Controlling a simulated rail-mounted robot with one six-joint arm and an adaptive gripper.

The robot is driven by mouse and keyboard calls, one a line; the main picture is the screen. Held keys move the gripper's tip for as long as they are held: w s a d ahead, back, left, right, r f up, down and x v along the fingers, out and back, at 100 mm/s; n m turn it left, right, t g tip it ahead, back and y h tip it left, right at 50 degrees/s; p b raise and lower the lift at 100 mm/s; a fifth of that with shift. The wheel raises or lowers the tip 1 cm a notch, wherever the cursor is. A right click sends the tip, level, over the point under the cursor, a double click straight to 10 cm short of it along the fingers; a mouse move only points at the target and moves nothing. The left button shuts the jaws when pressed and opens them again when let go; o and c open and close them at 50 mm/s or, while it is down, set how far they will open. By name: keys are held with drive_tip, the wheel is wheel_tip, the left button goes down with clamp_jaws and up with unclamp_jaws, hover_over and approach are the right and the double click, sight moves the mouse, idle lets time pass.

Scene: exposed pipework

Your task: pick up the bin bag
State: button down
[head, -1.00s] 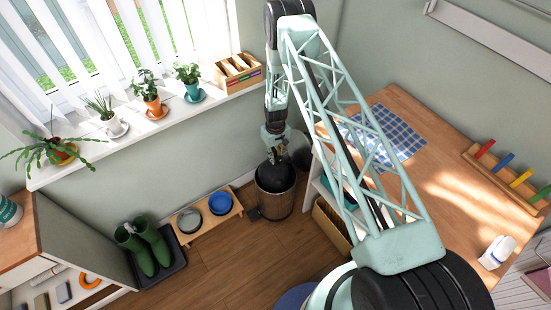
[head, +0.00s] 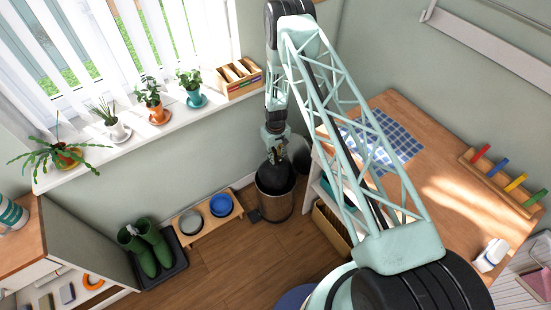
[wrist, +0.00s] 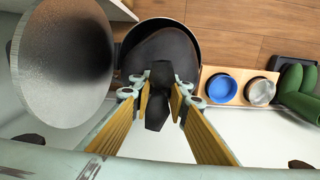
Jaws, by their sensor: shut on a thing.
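The black bin bag (head: 272,180) sits in the mouth of a metal pedal bin (head: 274,208) on the floor by the wall. My gripper (head: 273,155) points down over the bin. In the wrist view my gripper (wrist: 160,98) is shut on the bag's gathered black neck (wrist: 157,110), which shows between the yellow-padded fingers. The rest of the bag (wrist: 160,50) spreads within the bin's round rim (wrist: 190,32). The bin's lid (wrist: 62,62) stands open close beside the gripper. The bag's lower part is hidden inside the bin.
A wooden stand with two bowls (head: 207,216) and green boots (head: 148,250) on a tray stand left of the bin. A windowsill (head: 140,134) with potted plants runs above. A wooden desk (head: 425,170) with shelves below is close on the right.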

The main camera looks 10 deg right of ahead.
sight(275, 153)
drive_tip(key=shift+r+p, duration=2.8)
drive_tip(key=shift+r, duration=0.25)
drive_tip(key=shift+r, duration=0.1)
drive_tip(key=shift+r+b, duration=0.4)
drive_tip(key=shift+r, duration=0.8)
